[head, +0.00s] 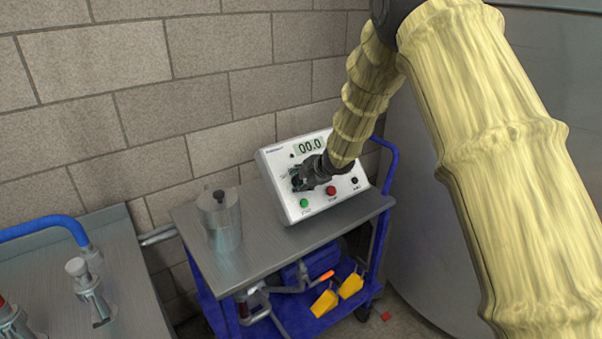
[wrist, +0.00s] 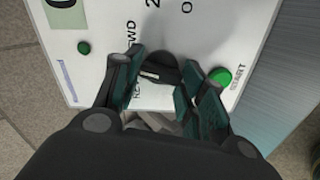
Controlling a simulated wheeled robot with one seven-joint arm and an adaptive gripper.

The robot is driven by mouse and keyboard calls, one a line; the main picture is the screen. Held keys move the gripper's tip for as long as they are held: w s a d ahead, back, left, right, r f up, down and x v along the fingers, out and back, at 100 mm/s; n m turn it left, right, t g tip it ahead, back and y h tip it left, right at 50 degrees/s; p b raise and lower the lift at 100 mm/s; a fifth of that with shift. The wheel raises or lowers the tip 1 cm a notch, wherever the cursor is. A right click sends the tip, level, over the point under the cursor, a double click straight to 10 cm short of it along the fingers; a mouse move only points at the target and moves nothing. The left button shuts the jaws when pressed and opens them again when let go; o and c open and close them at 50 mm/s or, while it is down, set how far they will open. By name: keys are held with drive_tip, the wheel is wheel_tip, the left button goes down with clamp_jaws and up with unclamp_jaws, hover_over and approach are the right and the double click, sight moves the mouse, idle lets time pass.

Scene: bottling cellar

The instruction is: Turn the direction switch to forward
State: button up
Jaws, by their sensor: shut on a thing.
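The white control box (head: 345,188) stands tilted on the cart, with a display reading 00.0. In the head view, my gripper (head: 301,178) is at the left part of its face and hides the direction switch there. In the wrist view, the direction switch (wrist: 163,70) is a dark round knob between the fingertips of my gripper (wrist: 162,80), which is shut on it. Printed FWD and REV labels show beside the knob, REV partly covered by a finger. I cannot tell which label the knob points at.
A green button (head: 304,203), a red button (head: 331,190) and a small black knob (head: 354,181) sit low on the box face. A metal canister (head: 220,222) stands left of the box on the blue cart's steel top (head: 262,258). A brick wall is close behind.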

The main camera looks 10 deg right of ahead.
drive_tip(key=m+p, duration=0.2)
drive_tip(key=p, duration=0.1)
drive_tip(key=shift+r+m, duration=0.3)
drive_tip(key=m+p, duration=0.3)
drive_tip(key=shift+f, duration=0.2)
drive_tip(key=shift+m, duration=0.4)
drive_tip(key=o, duration=1)
drive_tip(key=shift+o, duration=0.2)
drive_tip(key=v, duration=1.1)
drive_tip(key=shift+s+d+r, duration=0.2)
drive_tip(key=shift+s+r, duration=0.05)
drive_tip(key=shift+r, duration=0.05)
